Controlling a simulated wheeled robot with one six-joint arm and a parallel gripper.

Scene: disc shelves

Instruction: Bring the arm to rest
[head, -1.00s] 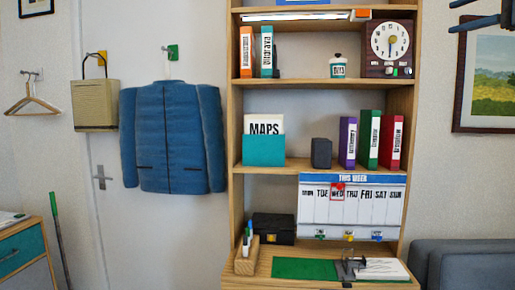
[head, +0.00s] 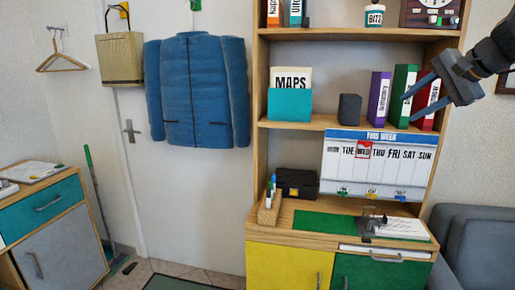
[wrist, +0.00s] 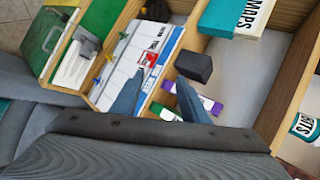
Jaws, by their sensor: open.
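My gripper (head: 421,87) is at the right of the head view, in front of the shelf with the binders. Its two blue-grey fingers point left and stand apart, with nothing between them. In the wrist view my gripper (wrist: 158,97) shows its two fingers spread, with the weekly calendar and a dark grey block beyond them. The red binder (head: 426,104) and green binder (head: 402,93) are partly hidden behind the fingers in the head view. I cannot tell how far the fingers are from them.
The shelf unit holds a purple binder (head: 378,98), a dark block (head: 349,108), a teal MAPS holder (head: 289,105) and a weekly calendar (head: 372,172). Below are a green mat (head: 322,225) and a pen holder (head: 269,208). A grey sofa (head: 478,240) stands at right. A blue jacket (head: 196,90) hangs at left.

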